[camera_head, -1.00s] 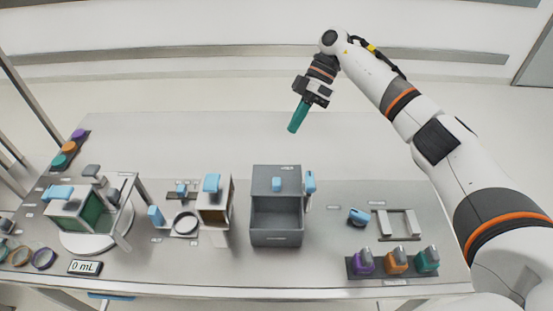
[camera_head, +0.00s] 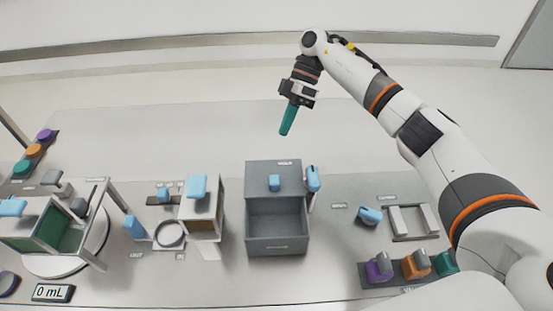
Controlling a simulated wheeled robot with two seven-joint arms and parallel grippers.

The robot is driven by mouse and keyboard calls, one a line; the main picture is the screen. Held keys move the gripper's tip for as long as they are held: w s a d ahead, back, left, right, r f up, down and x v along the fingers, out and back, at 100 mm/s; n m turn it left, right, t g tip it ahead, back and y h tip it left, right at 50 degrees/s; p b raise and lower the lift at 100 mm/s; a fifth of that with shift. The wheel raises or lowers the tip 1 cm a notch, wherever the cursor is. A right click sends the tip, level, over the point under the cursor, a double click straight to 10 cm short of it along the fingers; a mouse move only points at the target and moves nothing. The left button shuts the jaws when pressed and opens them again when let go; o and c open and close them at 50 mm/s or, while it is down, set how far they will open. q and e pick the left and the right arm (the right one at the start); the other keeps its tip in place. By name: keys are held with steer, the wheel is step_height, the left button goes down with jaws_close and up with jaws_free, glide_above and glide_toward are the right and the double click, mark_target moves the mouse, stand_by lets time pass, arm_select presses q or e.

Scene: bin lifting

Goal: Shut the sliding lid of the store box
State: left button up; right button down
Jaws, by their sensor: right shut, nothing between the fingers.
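The store box (camera_head: 277,245) is a grey open-fronted box in the middle of the table. Its grey sliding lid (camera_head: 259,171) covers the back part, and the front part is open, showing an empty-looking inside. A light blue knob (camera_head: 274,183) stands on the lid. My right gripper (camera_head: 286,128) has teal fingers that are shut with nothing between them. It hangs in the air beyond the back of the box, apart from the lid and knob. My left gripper is not in view.
A light blue handle (camera_head: 313,178) stands at the box's right side. A box with a blue-topped lid (camera_head: 197,187) stands to its left. Purple, orange and teal pieces (camera_head: 415,264) sit at the front right. The table behind the store box is clear.

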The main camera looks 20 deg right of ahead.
mark_target(277, 170)
steer(key=p+x, duration=0.2)
steer(key=x, duration=0.5)
steer(key=shift+s+a+r, duration=0.1)
steer(key=shift+s, duration=0.1)
steer(key=s+p, duration=0.2)
steer(key=shift+s+a, duration=0.35)
steer(key=shift+s, duration=0.05)
steer(key=shift+s+a, duration=0.1)
steer(key=shift+s, duration=0.3)
steer(key=shift+w, duration=0.1)
